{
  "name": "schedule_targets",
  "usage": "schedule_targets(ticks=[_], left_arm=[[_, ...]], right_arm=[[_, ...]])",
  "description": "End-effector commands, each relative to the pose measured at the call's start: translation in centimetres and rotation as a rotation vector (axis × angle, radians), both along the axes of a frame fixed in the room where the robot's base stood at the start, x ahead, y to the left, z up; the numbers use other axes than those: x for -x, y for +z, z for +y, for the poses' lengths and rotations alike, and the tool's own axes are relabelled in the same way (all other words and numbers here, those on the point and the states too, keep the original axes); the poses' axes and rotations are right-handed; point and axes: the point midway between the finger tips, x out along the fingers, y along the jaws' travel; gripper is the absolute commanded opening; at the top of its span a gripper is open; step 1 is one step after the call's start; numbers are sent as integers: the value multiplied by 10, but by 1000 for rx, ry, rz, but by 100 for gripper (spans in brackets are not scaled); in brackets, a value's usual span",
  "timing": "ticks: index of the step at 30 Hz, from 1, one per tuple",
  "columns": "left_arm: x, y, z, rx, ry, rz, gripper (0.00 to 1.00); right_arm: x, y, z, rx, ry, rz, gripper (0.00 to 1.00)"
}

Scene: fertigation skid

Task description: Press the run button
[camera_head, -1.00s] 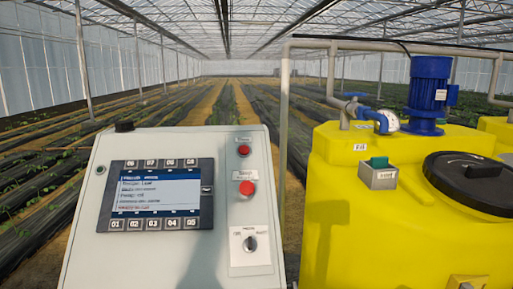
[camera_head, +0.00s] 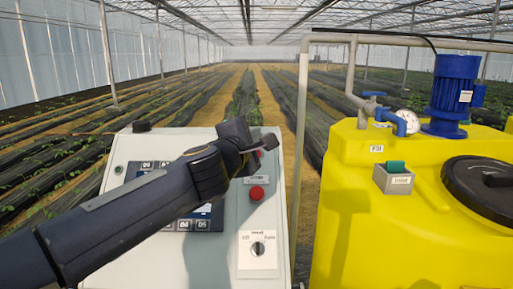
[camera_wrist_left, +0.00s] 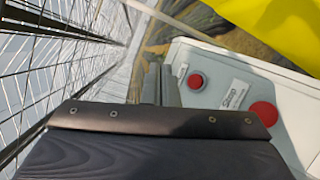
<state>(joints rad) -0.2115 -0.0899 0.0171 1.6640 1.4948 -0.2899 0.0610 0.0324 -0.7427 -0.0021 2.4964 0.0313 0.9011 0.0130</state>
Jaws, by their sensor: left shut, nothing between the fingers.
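The grey control panel (camera_head: 225,262) stands in front of me, with a display partly hidden behind my left arm. It carries a large red button (camera_head: 257,193), labelled Stop in the wrist view (camera_wrist_left: 263,115), and a smaller red button (camera_wrist_left: 195,81) above it. A small green round piece (camera_head: 118,170) sits at the panel's upper left. A green button (camera_head: 396,166) sits on a small grey box on the tank; I cannot read its label. No legible label says run. My left gripper (camera_head: 268,143) is shut and empty over the panel's upper right, apparently above the surface.
A rotary switch (camera_head: 257,249) is low on the panel. The yellow tank (camera_head: 350,215) stands to the right, with a blue motor (camera_head: 453,95), a gauge (camera_head: 406,122) and a black lid (camera_head: 488,186). A grey pipe (camera_head: 301,150) rises between panel and tank.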

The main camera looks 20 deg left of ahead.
Motion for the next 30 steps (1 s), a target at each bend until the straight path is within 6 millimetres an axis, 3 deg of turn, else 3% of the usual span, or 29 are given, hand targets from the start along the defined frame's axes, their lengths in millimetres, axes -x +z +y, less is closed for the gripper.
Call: schedule_targets(ticks=[6, 20, 27, 30], left_arm=[[-19, 4, 6, 166, 87, 52, 0], [-21, 0, 8, 178, 94, 58, 0], [-37, -22, 16, 176, 95, 60, 0], [-46, -36, 20, 178, 95, 59, 0]], right_arm=[[0, 7, 0, 0, 0, 0, 49], [0, 5, 0, 0, 0, 0, 49], [0, -2, 0, 0, 0, 0, 49], [0, -15, 0, 0, 0, 0, 49]])
